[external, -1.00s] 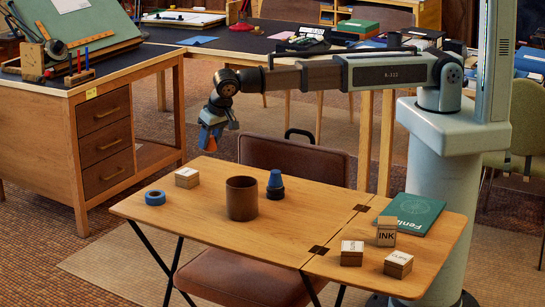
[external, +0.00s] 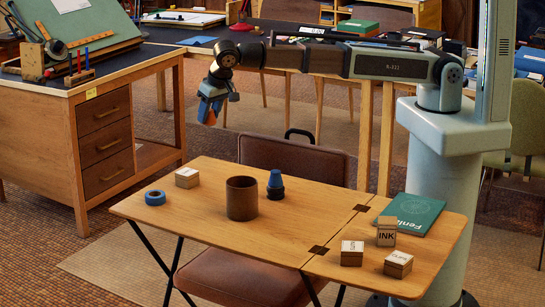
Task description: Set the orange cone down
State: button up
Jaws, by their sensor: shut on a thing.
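My gripper (external: 212,104) hangs in the air above the far left part of the folding wooden table (external: 205,220). It is shut on the orange cone (external: 210,118). Only a small orange part of the cone shows below the blue fingers; the rest is hidden by them. The cone is clear of the tabletop and touches nothing else that I can see.
On the table are a blue tape roll (external: 155,197), a small box (external: 187,178), a brown cup (external: 241,198) and a blue cone-like piece (external: 275,180) on a dark base. A green book (external: 410,214), an INK box (external: 386,232) and two labelled boxes fill the right. The front left tabletop is bare.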

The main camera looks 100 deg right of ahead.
jog(key=a+n, duration=0.1)
jog(key=a, duration=2.6)
jog(key=s+a+n, duration=0.1)
jog(key=s+a, duration=0.3)
jog(key=a, duration=0.6)
jog(key=s+a, duration=0.5)
jog(key=a, duration=0.5)
jog(key=shift+t, duration=0.4)
jog(key=shift+w+d+f, duration=0.1)
jog(key=shift+f, duration=3.7)
jog(key=shift+w+d+f, duration=0.1)
jog(key=shift+f, duration=3.65)
jog(key=o, duration=1.1)
jog(key=shift+f, duration=0.1)
